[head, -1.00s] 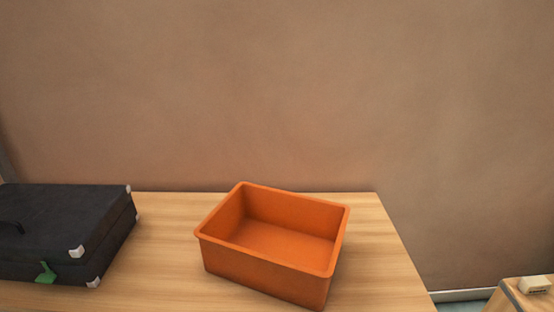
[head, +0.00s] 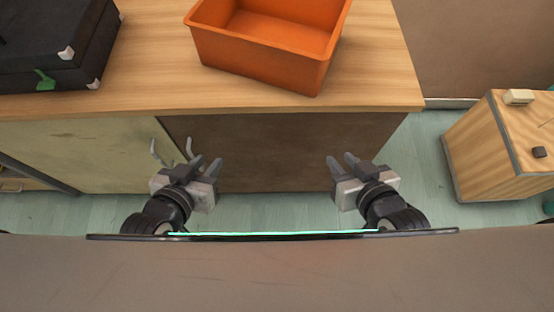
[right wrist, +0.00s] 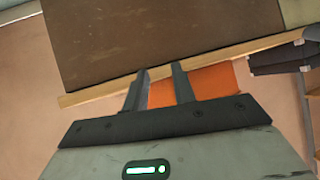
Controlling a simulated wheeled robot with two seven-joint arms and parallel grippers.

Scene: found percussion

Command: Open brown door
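The brown door (head: 275,150) is the dark front panel of the wooden cabinet, and it looks shut. A thin grey handle (head: 189,148) shows at its left edge, close to the far side of my left gripper. My left gripper (head: 206,163) is open and empty in front of the door's left part; whether it touches the handle cannot be told. My right gripper (head: 342,161) is open and empty in front of the door's right part. In the right wrist view the brown door (right wrist: 150,40) fills the upper part, beyond my open fingers (right wrist: 160,82).
A pale greenish door (head: 90,150) with its own handle (head: 155,152) adjoins on the left. An orange bin (head: 270,45) and a black case (head: 60,45) stand on the cabinet top (head: 150,75). A small wooden cabinet (head: 485,150) stands right, with free floor between.

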